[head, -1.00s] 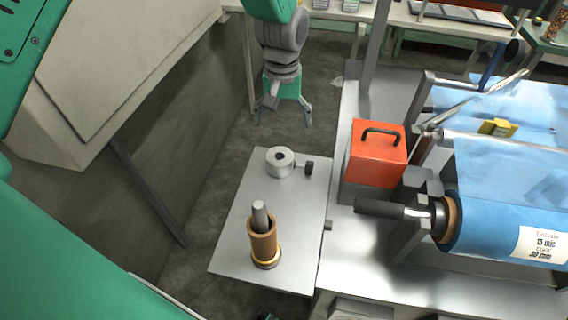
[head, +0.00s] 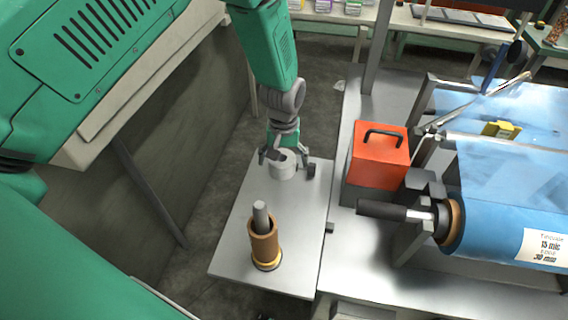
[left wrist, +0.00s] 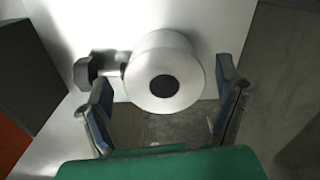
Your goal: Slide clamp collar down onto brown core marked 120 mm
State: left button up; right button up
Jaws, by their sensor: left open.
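The clamp collar (head: 283,170) is a silvery ring with a dark side knob (head: 310,170), at the far end of the grey plate. My left gripper (head: 284,163) is open above it, partly covering it in the head view. In the left wrist view the collar (left wrist: 163,72) lies between the two spread fingers of my left gripper (left wrist: 162,105), its dark bore facing the camera; I see no clear finger contact. The brown core (head: 264,246) stands upright near the plate's front, around a grey post (head: 261,215), with a brass-coloured ring at its foot.
The grey plate (head: 237,231) is bare between collar and core. To its right, an orange box (head: 380,160) with a black handle stands on a metal bench, beside a blue film roll (head: 505,215) on a black-ended shaft (head: 380,210). A grey wall is at left.

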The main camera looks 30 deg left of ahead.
pick_arm(q)
jog(key=shift+a, duration=0.35)
jog(key=c, duration=0.5)
jog(key=shift+s+f, duration=0.1)
jog(key=c, duration=1.2)
jog(key=shift+c, duration=0.2)
